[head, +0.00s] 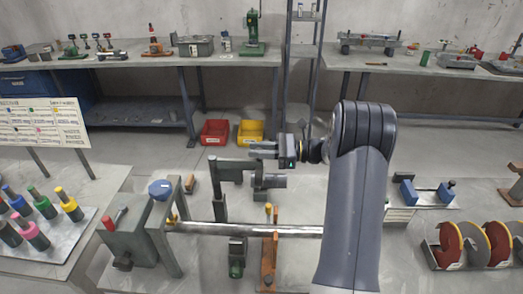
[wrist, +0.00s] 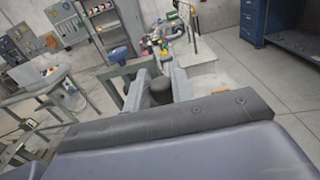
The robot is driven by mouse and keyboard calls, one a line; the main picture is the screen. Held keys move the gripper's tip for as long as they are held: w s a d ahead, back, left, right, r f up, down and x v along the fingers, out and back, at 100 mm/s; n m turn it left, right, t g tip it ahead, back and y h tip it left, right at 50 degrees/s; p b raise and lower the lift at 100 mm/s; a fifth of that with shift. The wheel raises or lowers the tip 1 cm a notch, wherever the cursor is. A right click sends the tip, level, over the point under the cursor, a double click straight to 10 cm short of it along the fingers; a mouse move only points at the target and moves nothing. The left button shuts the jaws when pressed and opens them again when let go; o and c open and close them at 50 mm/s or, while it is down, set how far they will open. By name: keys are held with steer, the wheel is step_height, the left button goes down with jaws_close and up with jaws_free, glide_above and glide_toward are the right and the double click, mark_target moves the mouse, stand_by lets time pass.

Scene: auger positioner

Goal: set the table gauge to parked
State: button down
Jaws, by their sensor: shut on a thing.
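My gripper (head: 263,150) reaches left from the end of my arm in the head view, at the top of a grey post-and-bar fixture (head: 232,167). In the wrist view its two fingers (wrist: 160,84) lie on either side of a dark round knob (wrist: 160,94), and they are shut on it. The fingers mostly hide this knob in the head view. No part is clearly marked as the table gauge, and I cannot read any parked mark. A sign board (head: 42,122) at the left has coloured squares and text too small to read.
A long steel tube (head: 250,230) runs below my gripper from a grey stand with a blue knob (head: 160,190). Coloured-handled tools (head: 45,205) stand at the left. Red (head: 214,132) and yellow (head: 250,131) bins lie on the floor behind. Grinding discs (head: 475,242) stand at the right.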

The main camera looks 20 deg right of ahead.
steer(key=shift+w, duration=0.1)
stand_by(0.4)
steer(key=c, duration=1.3)
jaws_free()
steer(key=shift+o, duration=0.2)
steer(key=b+v, duration=0.2)
steer(key=v, duration=0.8)
steer(key=shift+d+b, duration=0.3)
steer(key=shift+d, duration=0.1)
steer(key=shift+a, duration=0.1)
